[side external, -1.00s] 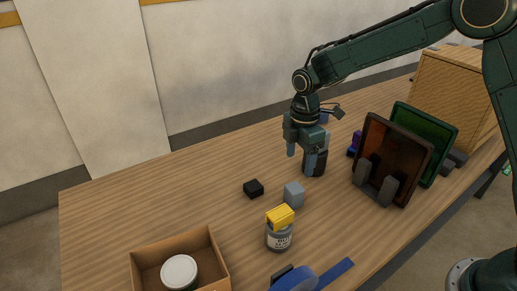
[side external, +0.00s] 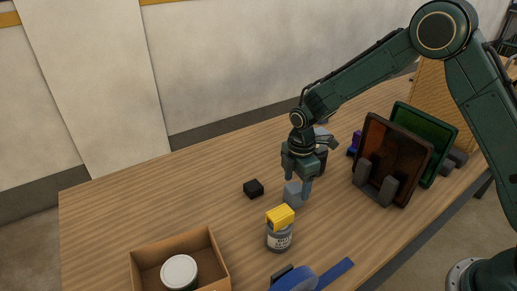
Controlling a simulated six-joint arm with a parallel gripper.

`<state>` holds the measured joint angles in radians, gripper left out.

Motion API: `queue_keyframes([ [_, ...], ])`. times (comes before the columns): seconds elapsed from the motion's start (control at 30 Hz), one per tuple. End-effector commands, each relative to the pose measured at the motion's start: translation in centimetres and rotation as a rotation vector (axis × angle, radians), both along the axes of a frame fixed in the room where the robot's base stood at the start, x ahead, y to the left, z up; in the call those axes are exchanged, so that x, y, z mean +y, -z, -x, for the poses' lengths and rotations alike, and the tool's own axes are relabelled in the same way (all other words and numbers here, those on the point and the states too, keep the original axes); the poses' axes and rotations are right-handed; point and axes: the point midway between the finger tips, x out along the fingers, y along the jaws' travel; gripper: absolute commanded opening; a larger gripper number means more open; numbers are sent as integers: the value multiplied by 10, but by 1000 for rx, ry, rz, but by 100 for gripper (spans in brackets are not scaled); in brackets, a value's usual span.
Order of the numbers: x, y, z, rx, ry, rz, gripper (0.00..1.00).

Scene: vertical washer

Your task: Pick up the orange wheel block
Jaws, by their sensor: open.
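I cannot make out an orange wheel block in this view. My gripper (side external: 298,184) is open and points down, low over the table. Its fingers are at a small grey-blue block (side external: 292,196), one finger partly in front of it at the right. I cannot tell whether they touch it. A yellow block (side external: 280,216) sits on top of a grey can with a label (side external: 279,239), just in front of the grey-blue block. A small black block (side external: 253,188) lies on the table to the left of my gripper.
An open cardboard box (side external: 215,262) with a white-lidded can (side external: 179,271) stands front left. A blue round object (side external: 295,281) lies at the front edge. A rack holds a brown panel (side external: 393,160) and a green panel (side external: 428,135) at right. The table's left is clear.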

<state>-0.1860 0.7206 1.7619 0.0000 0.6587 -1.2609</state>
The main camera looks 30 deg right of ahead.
Motion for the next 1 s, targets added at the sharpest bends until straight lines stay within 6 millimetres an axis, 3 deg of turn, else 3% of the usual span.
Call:
queue_keyframes([
  [0.17,0,6,0,2,0,1,67],
  [0.6,2,49,0,2,0,0,67],
  [1.0,2,51,0,1,0,0,67],
])
